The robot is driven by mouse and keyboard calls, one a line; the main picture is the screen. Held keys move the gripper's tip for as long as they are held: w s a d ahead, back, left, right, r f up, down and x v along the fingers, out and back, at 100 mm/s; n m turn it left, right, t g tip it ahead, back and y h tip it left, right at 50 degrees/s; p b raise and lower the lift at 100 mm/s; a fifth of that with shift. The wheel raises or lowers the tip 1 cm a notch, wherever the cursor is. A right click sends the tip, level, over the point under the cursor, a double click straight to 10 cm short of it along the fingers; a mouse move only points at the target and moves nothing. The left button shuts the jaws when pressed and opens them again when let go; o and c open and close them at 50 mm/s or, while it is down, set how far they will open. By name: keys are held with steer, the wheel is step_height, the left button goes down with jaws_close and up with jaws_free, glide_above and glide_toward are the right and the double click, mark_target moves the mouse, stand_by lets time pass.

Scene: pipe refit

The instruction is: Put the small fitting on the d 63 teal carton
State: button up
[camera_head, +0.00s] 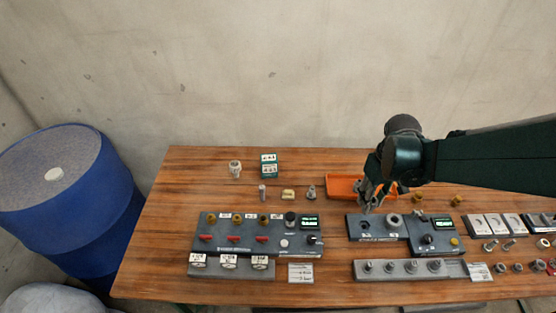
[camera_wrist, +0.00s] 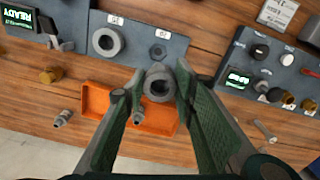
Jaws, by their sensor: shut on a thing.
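My gripper (camera_head: 368,203) is above the left part of the right-hand dark station, in front of the orange tray. In the wrist view my gripper (camera_wrist: 159,84) is shut on a small grey round fitting (camera_wrist: 158,86) with a dark hole in its middle. The fitting is held between the two fingertips, above the tray edge and the station. In the head view it is too small and covered to make out. A small teal and white carton (camera_head: 268,166) stands at the back of the table, left of my gripper; its print is too small to read.
The orange tray (camera_head: 340,187) lies behind the station (camera_head: 395,236), which bears a grey ring (camera_wrist: 106,41). A pale fitting (camera_head: 235,168) stands left of the carton, and several small parts stand in front of it. A valve panel (camera_head: 258,242) is at front left.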

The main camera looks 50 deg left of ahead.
steer(key=a+r+p, duration=0.2)
steer(key=a, duration=0.8)
steer(key=a+r+p, duration=0.2)
steer(key=a+r, duration=0.1)
steer(key=a, duration=0.8)
step_height(320, 180, up, 3)
steer(key=p, duration=0.4)
glide_above(269, 158)
steer(key=shift+a, duration=0.1)
steer(key=shift+f, duration=3.1)
steer(key=shift+f, duration=0.1)
steer(key=shift+f+p, duration=0.3)
steer(key=shift+f, duration=1.45)
steer(key=shift+f, duration=0.2)
